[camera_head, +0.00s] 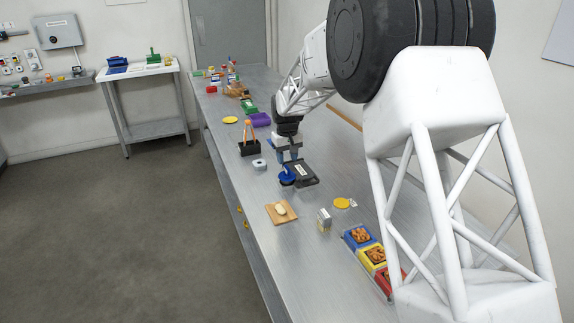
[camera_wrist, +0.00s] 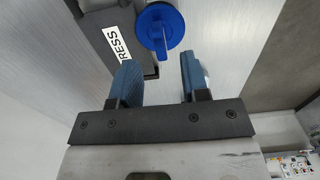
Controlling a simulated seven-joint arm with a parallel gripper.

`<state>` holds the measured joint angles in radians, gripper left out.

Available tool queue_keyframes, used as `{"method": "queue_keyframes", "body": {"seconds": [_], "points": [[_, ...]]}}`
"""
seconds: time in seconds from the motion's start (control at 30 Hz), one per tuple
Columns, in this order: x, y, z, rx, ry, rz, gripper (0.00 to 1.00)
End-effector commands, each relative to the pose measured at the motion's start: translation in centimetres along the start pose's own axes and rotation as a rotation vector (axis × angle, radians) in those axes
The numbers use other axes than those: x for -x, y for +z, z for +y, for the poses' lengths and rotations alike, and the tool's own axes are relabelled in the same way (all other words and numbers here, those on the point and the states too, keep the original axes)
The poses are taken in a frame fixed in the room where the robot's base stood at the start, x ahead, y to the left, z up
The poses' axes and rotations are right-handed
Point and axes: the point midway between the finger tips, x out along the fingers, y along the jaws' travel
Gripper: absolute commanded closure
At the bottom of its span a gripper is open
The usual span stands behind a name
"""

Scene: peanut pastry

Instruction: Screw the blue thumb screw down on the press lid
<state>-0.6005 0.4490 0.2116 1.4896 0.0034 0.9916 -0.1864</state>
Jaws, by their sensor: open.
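The blue thumb screw (camera_wrist: 160,28) is a round blue knob with a raised grip bar, at the top of the wrist view. It sits beside the dark press lid (camera_wrist: 97,22), which carries a white label reading "RESS" in the visible part. In the head view the blue screw (camera_head: 287,176) is at the left end of the dark press (camera_head: 302,172). My gripper (camera_wrist: 162,75) has its two blue fingers apart with nothing between them. The fingertips are close to the knob, and I cannot tell whether they touch it. In the head view my gripper (camera_head: 288,156) is just above the press.
A wooden board (camera_head: 282,213) with a pale dough piece lies nearer on the steel table. A grey ring-like part (camera_head: 259,164) and a black holder (camera_head: 249,148) stand to the left. Blue, yellow and red trays (camera_head: 372,256) lie at the near right.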

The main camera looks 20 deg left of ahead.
Motion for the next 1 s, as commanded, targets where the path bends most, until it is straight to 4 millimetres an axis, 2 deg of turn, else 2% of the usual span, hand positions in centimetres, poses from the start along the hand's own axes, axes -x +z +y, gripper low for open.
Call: {"method": "queue_keyframes", "body": {"seconds": [0.1,0.3,1.0], "points": [[1.4,0.0,0.0,0.000,0.000,0.001,0.58],[2.7,0.0,0.0,0.000,0.000,0.001,0.58],[2.9,0.0,0.0,0.000,0.000,0.000,0.58]]}}
